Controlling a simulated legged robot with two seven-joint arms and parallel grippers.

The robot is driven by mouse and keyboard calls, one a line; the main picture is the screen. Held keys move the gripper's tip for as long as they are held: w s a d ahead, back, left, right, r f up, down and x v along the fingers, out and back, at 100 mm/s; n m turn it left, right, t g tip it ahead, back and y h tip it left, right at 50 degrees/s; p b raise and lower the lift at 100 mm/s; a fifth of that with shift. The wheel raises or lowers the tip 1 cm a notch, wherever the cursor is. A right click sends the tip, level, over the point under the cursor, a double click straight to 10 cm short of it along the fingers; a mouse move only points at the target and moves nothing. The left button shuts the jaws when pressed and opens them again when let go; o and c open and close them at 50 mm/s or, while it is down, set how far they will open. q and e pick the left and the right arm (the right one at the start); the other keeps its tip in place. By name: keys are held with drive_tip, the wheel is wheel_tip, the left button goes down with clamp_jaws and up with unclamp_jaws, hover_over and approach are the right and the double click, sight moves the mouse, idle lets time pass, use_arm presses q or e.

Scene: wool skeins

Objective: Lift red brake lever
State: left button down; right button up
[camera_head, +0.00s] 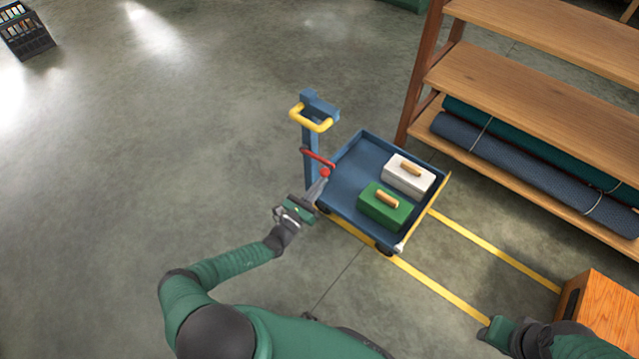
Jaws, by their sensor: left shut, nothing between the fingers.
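The red brake lever (318,158) sits on the post of a blue cart (345,205), below a yellow handle (311,118). A red round pivot or knob shows just below the lever's right end. My left gripper (318,187) is shut and empty, its fingertips close below the red knob. I cannot tell whether they touch it. My right arm (525,338) shows at the lower right, but its fingers cannot be made out.
The cart carries a white box (408,178) and a green box (384,209) with wooden grips. A wooden shelf (530,70) with rolled mats (540,165) stands right of it. A wooden crate (608,310) is at lower right. Floor left of the cart is clear.

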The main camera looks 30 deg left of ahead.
use_arm(q)
drive_tip(key=a+r+n+g+y+p, duration=0.1)
drive_tip(key=a+r+n+y+p, duration=0.2)
drive_tip(key=r+n+p, duration=0.8)
drive_tip(key=p, duration=0.2)
drive_tip(key=shift+w+a+p, duration=0.15)
drive_tip(key=shift+a+p, duration=0.2)
drive_tip(key=shift+a+r, duration=0.1)
